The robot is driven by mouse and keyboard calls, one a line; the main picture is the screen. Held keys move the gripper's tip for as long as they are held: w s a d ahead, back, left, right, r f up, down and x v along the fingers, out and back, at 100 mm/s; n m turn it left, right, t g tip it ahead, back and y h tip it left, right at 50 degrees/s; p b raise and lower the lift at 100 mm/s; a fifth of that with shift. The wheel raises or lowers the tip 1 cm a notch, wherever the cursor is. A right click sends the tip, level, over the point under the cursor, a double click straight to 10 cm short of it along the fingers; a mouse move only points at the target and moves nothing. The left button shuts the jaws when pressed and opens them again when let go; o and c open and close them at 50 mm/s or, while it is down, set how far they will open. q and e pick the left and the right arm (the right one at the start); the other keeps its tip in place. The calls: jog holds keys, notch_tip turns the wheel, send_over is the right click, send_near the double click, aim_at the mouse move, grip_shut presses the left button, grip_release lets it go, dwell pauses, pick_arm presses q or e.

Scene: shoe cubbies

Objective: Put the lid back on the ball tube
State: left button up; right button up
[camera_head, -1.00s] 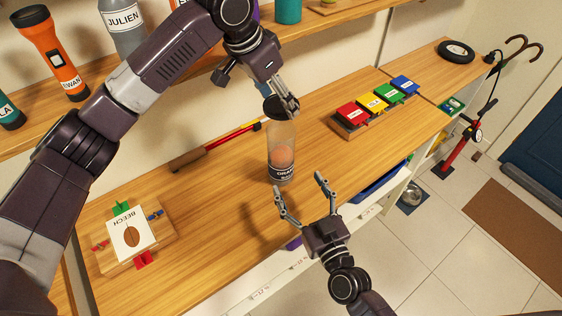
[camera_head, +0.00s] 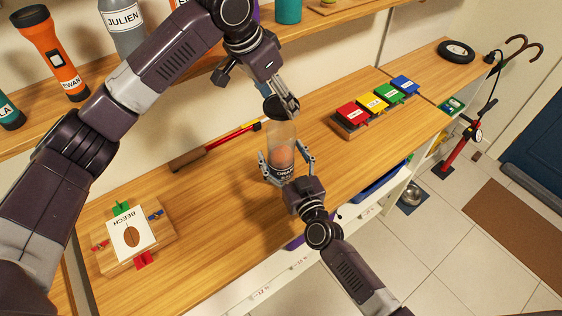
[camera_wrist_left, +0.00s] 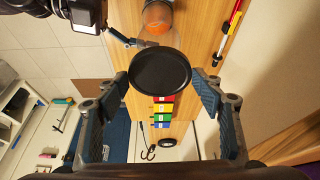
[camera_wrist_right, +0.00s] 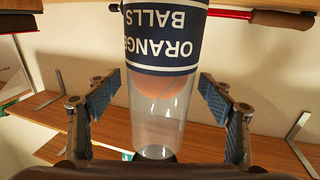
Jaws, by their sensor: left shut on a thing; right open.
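The clear ball tube (camera_head: 283,137) stands upright on the wooden bench top, with an orange ball and a dark label in its lower part. My left gripper (camera_head: 291,106) is shut on the black round lid (camera_head: 274,107) and holds it at the tube's top end; a gap between them is hard to judge. The lid (camera_wrist_left: 160,70) shows face-on in the left wrist view, partly over the tube. My right gripper (camera_head: 285,158) is open, its fingers on both sides of the tube low down. In the right wrist view the tube (camera_wrist_right: 158,115) lies between the spread fingers.
A rack of coloured blocks (camera_head: 350,128) stands right of the tube. A red-and-yellow handled tool (camera_head: 215,146) lies behind it. A wooden board with a BEECH card (camera_head: 131,234) lies at front left. A shelf with bottles and an orange flashlight (camera_head: 58,58) runs above.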

aim_at(277, 124)
jog(key=c, duration=1.8)
pick_arm(q)
jog(key=shift+f, duration=2.45)
jog(key=shift+f, duration=0.9)
jog(key=shift+s+f, duration=0.1)
jog(key=shift+f, duration=0.5)
jog(key=o, duration=0.8)
jog(key=shift+r, duration=0.1)
